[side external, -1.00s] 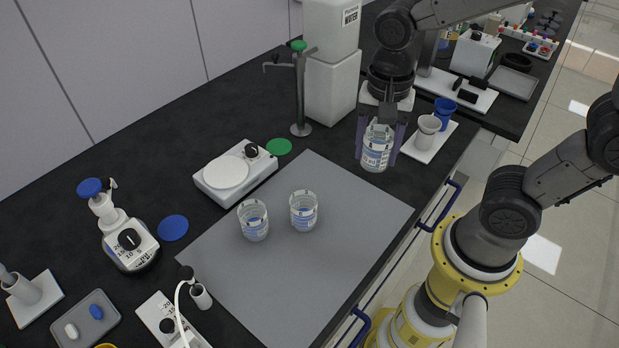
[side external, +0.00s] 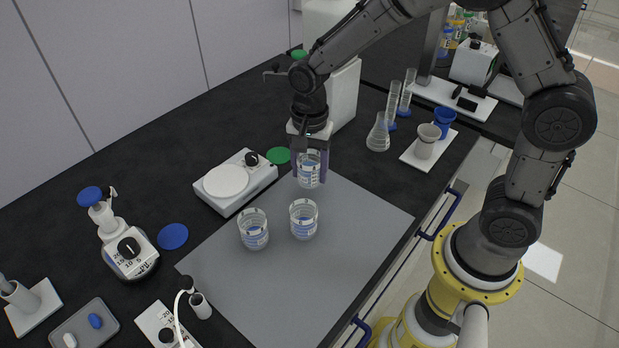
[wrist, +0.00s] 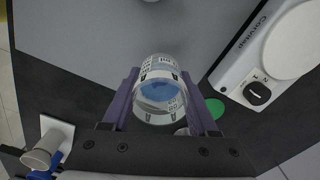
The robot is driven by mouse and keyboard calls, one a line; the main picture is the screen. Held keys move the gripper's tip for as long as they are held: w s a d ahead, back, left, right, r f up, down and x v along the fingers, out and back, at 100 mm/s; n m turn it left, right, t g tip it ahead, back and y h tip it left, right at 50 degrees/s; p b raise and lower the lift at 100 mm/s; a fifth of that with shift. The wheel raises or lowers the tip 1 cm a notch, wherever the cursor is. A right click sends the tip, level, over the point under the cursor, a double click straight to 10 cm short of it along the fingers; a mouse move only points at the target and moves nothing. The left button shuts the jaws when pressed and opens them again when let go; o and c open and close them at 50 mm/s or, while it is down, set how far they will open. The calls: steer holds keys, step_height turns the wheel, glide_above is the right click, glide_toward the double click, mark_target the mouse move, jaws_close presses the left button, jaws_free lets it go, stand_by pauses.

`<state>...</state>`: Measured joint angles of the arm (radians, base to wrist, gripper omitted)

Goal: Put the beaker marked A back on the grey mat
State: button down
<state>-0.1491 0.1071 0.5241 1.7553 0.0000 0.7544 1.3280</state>
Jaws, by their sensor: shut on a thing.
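My gripper (side external: 310,165) is shut on a clear beaker (side external: 308,172) with white markings and blue liquid. The held beaker is over or at the back corner of the grey mat (side external: 340,245); I cannot tell whether it touches the mat. In the wrist view the beaker (wrist: 158,90) sits between the two purple fingers.
A white stirrer plate (side external: 235,183) stands left of the gripper, with a green disc (side external: 278,155) close by. A white container (side external: 345,95) is behind. A flask (side external: 378,133) and a white tray with cups (side external: 425,155) are to the right. The mat's front and right are clear.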

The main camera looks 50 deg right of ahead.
mark_target(310, 180)
steer(key=shift+f, duration=1.5)
steer(key=shift+f, duration=0.15)
steer(key=shift+c, duration=0.9)
jaws_free()
step_height(310, 180, up, 12)
steer(key=s+d+r+n+t, duration=0.1)
steer(key=s+r+n+t, duration=0.1)
steer(key=s+n, duration=0.2)
steer(key=s+d+r+n+t, duration=0.1)
steer(key=s+d+r+n, duration=0.1)
steer(key=s+n, duration=0.3)
steer(key=s+d+r+n+t, duration=0.2)
steer(key=s+r+n, duration=0.2)
steer(key=s, duration=0.7)
steer(key=shift+s+d+n+t, duration=0.2)
steer(key=shift+d+n+t, duration=0.05)
steer(key=shift+n+t, duration=0.05)
